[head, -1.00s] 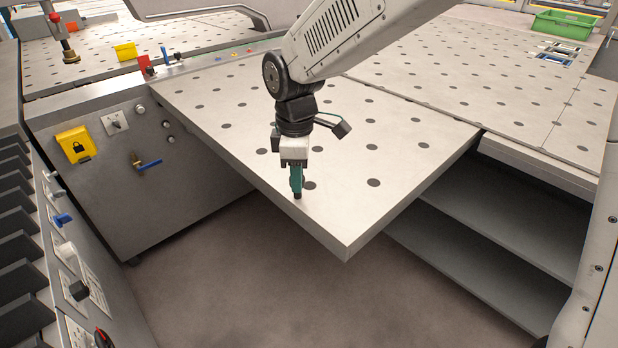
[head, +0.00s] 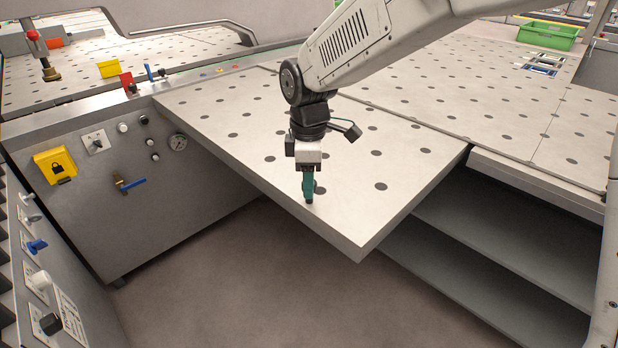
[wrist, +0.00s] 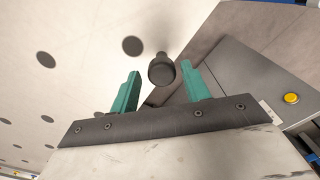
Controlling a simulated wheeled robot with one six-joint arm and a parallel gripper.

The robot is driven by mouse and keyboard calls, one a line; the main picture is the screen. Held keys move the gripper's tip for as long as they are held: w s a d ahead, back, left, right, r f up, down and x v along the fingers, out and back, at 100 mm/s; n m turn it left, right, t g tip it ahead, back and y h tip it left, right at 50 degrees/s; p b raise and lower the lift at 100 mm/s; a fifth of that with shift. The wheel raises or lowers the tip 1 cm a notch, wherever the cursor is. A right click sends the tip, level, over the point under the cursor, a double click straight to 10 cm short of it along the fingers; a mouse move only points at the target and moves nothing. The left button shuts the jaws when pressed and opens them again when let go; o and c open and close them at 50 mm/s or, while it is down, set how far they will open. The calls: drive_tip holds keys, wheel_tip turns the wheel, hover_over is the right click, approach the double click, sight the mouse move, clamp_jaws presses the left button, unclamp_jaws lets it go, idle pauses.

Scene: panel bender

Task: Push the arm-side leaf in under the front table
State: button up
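The arm-side leaf (head: 245,150) is a pale slab with dark round spots. It juts out from the front table (head: 470,95), whose edge overlaps it at the right. My gripper (head: 308,192) points down over the leaf's outer left edge, near the front corner. In the wrist view, its two green fingers (wrist: 160,90) stand apart, with a dark round knob (wrist: 161,70) between them and visible gaps on both sides. The leaf's spotted top also fills the left of the wrist view (wrist: 80,85). Whether a finger touches the knob cannot be told.
A grey cabinet (head: 95,225) with a yellow lock plate (head: 55,165), blue lever (head: 127,184) and gauge (head: 178,143) stands left of the leaf. Open floor (head: 240,290) lies between. Shelves (head: 490,235) sit below the front table. A green bin (head: 547,36) is at the back right.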

wheel_tip(320, 180, up, 8)
drive_tip(key=shift+f, duration=0.1)
idle(0.6)
drive_tip(key=shift+s+d+f+m, duration=0.15)
drive_tip(key=shift+s+f+m, duration=0.1)
drive_tip(key=shift+m, duration=0.45)
drive_tip(key=s+d+r+m, duration=0.1)
drive_tip(key=s+d+m, duration=0.7)
drive_tip(key=s+d, duration=0.5)
drive_tip(key=s+d+r+m+t, duration=0.1)
drive_tip(key=s+d+m, duration=0.8)
drive_tip(key=s+d, duration=0.4)
drive_tip(key=shift+d+m, duration=0.3)
drive_tip(key=shift+d, duration=2.3)
